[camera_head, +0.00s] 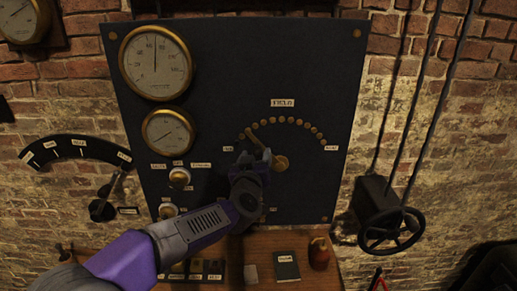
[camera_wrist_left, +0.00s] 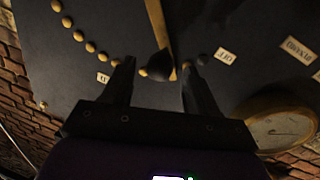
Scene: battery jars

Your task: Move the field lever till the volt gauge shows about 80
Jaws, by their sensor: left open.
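The field lever (camera_head: 252,135) is a brass arm on a round brass hub (camera_head: 280,163), pointing up and left, near the left end of an arc of brass studs. In the left wrist view the lever (camera_wrist_left: 158,22) ends in a dark knob (camera_wrist_left: 157,65). My left gripper (camera_head: 255,156) is open, its fingers (camera_wrist_left: 158,78) on either side of the knob; contact is unclear. The large upper gauge (camera_head: 155,62) has its needle nearly upright. The smaller gauge (camera_head: 168,131) has its needle slanted. Their small print is unreadable, so which is volts is unclear. My right gripper is out of view.
The dark panel (camera_head: 230,70) hangs on a brick wall. Two small knobs (camera_head: 179,178) sit below the gauges. A handwheel (camera_head: 391,230) stands at right, a lever quadrant (camera_head: 75,148) at left. A wooden shelf (camera_head: 262,243) below holds small items.

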